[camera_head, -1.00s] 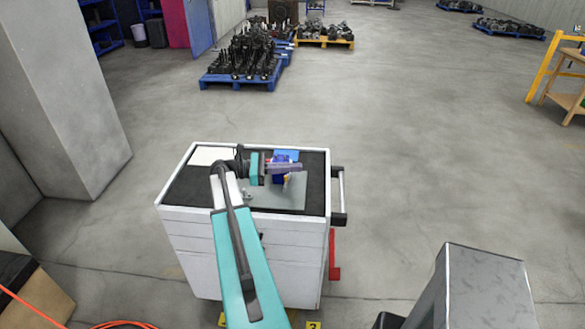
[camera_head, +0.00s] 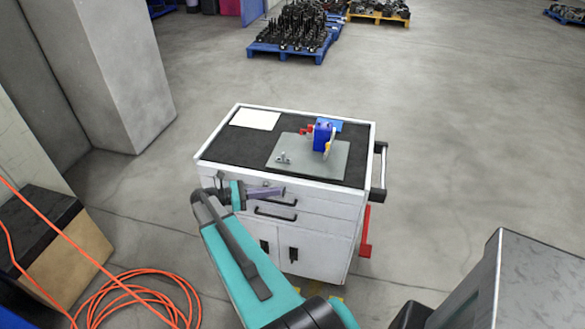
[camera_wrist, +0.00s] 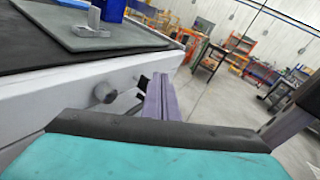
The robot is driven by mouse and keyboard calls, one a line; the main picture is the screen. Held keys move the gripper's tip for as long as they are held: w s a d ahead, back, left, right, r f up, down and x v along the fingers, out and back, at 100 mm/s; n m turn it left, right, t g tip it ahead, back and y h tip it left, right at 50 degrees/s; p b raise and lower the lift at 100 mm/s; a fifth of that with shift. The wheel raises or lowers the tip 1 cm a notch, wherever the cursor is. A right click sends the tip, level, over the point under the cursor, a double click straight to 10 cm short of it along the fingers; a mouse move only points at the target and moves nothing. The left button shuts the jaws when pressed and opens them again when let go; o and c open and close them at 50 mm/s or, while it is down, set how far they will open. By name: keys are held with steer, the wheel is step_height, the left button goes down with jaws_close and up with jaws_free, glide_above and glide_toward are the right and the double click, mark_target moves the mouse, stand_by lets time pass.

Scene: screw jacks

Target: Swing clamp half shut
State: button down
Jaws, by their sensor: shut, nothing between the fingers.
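A clamp (camera_head: 323,137) with a blue body, a red part at its left and a yellow-orange part at its right stands on a grey plate (camera_head: 333,167). A small metal fitting (camera_head: 283,158) sits at the plate's left; it shows also in the wrist view (camera_wrist: 89,22), beside the cropped blue body (camera_wrist: 113,8). My gripper (camera_head: 279,190) has purple fingers, shut and empty. It is in front of the cabinet, near its upper front edge, apart from the clamp. In the wrist view the fingers (camera_wrist: 161,92) point away beside the cabinet's front. The clamp arm's exact angle is too small to tell.
The white cabinet (camera_head: 312,215) has a black mat (camera_head: 232,150) on top, with a white sheet (camera_head: 255,119) at the back left. A black side handle (camera_head: 380,170) sticks out right. Orange hose (camera_head: 140,300) lies at lower left; a pillar (camera_head: 110,80) stands left.

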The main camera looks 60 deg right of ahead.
steer(key=s+a+f+n+t+y+b, duration=0.1)
steer(key=s+a+f+t+y+b, duration=0.1)
steer(key=a+f, duration=1.1)
steer(key=s+a+f+t+y+b, duration=0.1)
steer(key=s+a+f+t+b, duration=0.15)
steer(key=a+f, duration=1.05)
steer(key=s+a+f+m+y, duration=0.2)
steer(key=a+f+m+y, duration=0.1)
steer(key=a, duration=0.4)
steer(key=s+a+f+m+t+y+b, duration=0.1)
steer(key=s+a+f+m+y, duration=0.2)
steer(key=a+m, duration=0.2)
steer(key=s+a+f+m+y, duration=0.2)
steer(key=s+a+f+m, duration=0.1)
steer(key=a, duration=0.5)
steer(key=shift+a+f+m+y, duration=0.3)
steer(key=shift+m+y, duration=0.1)
steer(key=shift+m, duration=0.4)
steer(key=shift+t, duration=0.25)
